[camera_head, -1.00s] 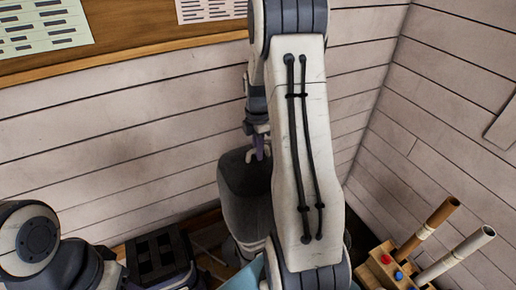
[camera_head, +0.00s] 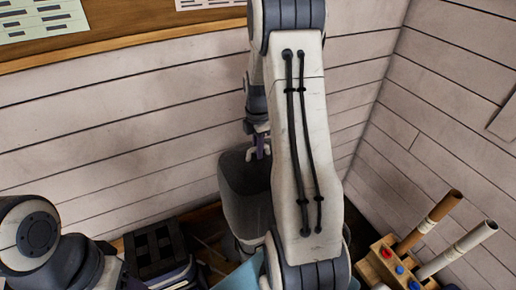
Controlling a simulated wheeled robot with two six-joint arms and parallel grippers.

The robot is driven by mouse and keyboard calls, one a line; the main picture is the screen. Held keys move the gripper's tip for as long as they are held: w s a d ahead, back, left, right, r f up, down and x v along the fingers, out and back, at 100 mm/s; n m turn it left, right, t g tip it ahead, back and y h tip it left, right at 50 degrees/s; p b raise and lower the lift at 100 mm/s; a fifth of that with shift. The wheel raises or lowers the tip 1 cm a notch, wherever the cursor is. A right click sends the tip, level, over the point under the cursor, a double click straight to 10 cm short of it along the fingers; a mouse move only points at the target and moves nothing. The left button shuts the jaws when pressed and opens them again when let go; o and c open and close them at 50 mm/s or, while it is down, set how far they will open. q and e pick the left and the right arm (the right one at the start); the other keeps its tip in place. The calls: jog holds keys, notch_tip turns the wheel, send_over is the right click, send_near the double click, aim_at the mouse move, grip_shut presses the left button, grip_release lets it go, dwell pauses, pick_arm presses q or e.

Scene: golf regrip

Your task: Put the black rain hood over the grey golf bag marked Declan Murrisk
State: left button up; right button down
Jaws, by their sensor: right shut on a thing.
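The black rain hood (camera_head: 241,190) hangs upright, left of my right arm near the back wall. My right gripper (camera_head: 258,150) is at its top edge and shut on it. Part of the hood is hidden behind my right arm. A pale grey piece (camera_head: 247,245) shows just under the hood's lower edge and may be the golf bag. I cannot tell whether the hood is around it or only above it. No name marking is readable. My left arm shows at the lower left, but its gripper is outside the view.
A black open-topped crate (camera_head: 155,248) stands at the lower left. A wooden block (camera_head: 384,262) with coloured knobs and two upright tubes, one brown (camera_head: 436,214) and one white (camera_head: 465,245), stands at the lower right. Plank walls close off the back and right.

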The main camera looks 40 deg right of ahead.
jog(key=shift+f, duration=0.45)
grip_release()
dwell(0.4)
jog(key=shift+r, duration=0.1)
jog(key=shift+r+p, duration=4.2)
jog(key=shift+r, duration=0.8)
